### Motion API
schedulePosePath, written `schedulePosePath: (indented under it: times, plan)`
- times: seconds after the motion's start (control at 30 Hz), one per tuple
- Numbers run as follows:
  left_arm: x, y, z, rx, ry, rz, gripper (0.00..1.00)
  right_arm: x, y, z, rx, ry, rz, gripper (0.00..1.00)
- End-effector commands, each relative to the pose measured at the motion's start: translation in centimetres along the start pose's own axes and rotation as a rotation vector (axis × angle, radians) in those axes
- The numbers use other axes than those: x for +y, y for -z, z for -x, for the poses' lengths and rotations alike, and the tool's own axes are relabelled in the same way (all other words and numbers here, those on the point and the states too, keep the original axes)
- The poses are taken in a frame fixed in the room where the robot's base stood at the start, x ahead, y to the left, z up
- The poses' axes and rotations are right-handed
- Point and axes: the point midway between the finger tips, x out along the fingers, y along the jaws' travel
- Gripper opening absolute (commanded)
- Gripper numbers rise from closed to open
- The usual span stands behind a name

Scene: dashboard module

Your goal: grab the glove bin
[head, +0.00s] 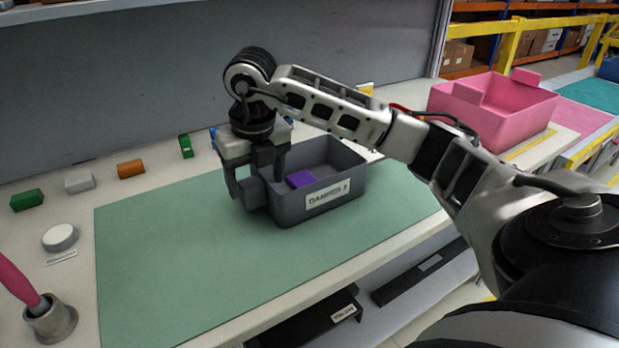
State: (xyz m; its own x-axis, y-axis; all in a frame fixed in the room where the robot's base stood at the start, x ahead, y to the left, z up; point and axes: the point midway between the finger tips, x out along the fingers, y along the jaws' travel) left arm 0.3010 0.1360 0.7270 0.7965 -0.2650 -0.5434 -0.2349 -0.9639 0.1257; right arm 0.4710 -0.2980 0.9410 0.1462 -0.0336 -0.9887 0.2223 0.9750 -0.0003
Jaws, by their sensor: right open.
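A dark grey open bin (345,183) with a white label on its front wall, too blurred to read surely, stands on the green mat; I take it as the glove bin. A small purple block (301,179) lies inside it. A grey block-like tab (251,194) sticks out at its left end. My right gripper (257,186) points down over this left end, its jaws open, with the tab seen between the fingers. Whether the fingers touch it I cannot tell. The gripper and wrist hide part of the bin's left and back walls. My left gripper is not in view.
The green mat (160,265) is clear left of the bin. Green, white and orange blocks (130,169) line the back. A white round piece (60,238) and a metal cup (50,322) with a pink-handled tool stand left. A pink bin (490,112) stands right.

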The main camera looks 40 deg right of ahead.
Motion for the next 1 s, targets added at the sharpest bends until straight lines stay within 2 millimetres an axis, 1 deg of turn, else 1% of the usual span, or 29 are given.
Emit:
schedulePosePath:
  times: [0.17,0.3,0.4,0.5,0.7,0.73,0.93,0.97,1.0]
  plan:
    - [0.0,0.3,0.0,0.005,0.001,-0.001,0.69,0.2,-0.2,-1.4,0.005,0.000,0.000,0.69]
    - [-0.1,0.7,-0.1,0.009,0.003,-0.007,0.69,0.4,-0.8,-3.5,0.005,0.001,0.000,0.69]
    - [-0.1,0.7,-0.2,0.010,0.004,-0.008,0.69,0.3,-0.7,-4.8,0.004,0.000,-0.001,0.69]
    - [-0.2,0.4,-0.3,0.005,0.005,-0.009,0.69,0.4,-0.8,-5.4,0.001,0.000,0.000,0.69]
    - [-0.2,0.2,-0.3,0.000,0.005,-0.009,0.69,0.4,-0.8,-5.5,0.000,0.000,0.001,0.69]
    - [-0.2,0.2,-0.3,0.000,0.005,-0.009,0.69,0.4,-0.8,-5.5,0.000,0.000,0.001,0.66]
    - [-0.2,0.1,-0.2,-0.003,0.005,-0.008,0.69,0.4,-0.8,-5.5,0.000,0.000,0.001,0.11]
    - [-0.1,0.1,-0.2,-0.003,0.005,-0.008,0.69,0.4,-0.8,-5.5,0.000,0.000,0.001,0.06]
    - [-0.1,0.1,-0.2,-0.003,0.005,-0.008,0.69,0.3,-0.8,-5.4,-0.001,0.000,0.000,0.06]
